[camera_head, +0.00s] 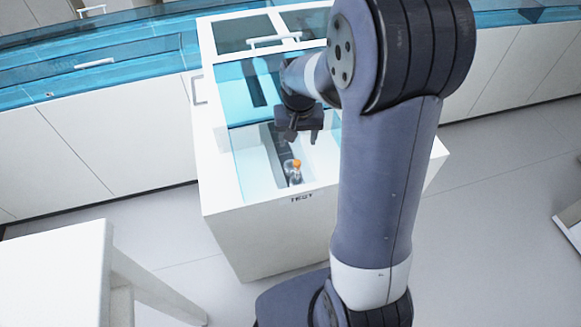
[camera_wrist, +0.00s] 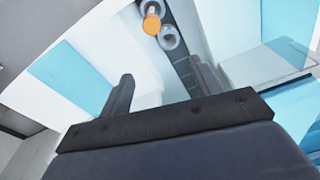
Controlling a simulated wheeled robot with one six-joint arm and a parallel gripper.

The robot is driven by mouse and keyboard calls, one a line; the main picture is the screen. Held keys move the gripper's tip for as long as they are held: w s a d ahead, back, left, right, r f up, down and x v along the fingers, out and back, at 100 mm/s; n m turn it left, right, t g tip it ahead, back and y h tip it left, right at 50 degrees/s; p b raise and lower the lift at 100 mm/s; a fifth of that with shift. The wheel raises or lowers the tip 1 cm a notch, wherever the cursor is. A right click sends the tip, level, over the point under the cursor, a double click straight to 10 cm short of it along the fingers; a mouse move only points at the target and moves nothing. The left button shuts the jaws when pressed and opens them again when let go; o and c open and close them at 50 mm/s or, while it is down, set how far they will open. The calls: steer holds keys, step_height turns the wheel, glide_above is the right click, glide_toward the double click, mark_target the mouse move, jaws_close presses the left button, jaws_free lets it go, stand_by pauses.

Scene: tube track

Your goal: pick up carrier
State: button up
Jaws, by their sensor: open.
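A small clear and grey carrier (camera_head: 294,179) with an orange-capped tube (camera_head: 297,163) stands at the front end of a dark track inside the white cabinet's opening. In the wrist view the orange cap (camera_wrist: 152,22) shows at the top beside pale round rings of the carrier (camera_wrist: 168,38). My gripper (camera_head: 304,133) is over the opening, behind and above the carrier in the head view. In the wrist view my gripper (camera_wrist: 163,84) has its fingers apart with nothing between them. The carrier lies beyond the fingertips, and its lower part is hard to make out.
The white cabinet (camera_head: 225,190) has a rim around the opening and blue clear covers (camera_head: 240,85) behind it. The dark track (camera_wrist: 182,70) runs toward my gripper. A white table (camera_head: 55,265) stands at front left. Long white counters (camera_head: 90,150) line the back.

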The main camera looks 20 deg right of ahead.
glide_above(291, 162)
steer(key=s, duration=0.2)
step_height(291, 162, down, 7)
steer(key=shift+f, duration=0.1)
steer(key=shift+w+a+f, duration=0.1)
steer(key=shift+w+f, duration=0.1)
steer(key=shift+f, duration=1.05)
steer(key=shift+w+a+f, duration=0.1)
steer(key=shift+w+f, duration=0.1)
steer(key=shift+f, duration=1.05)
steer(key=shift+c, duration=0.5)
steer(key=c, duration=0.8)
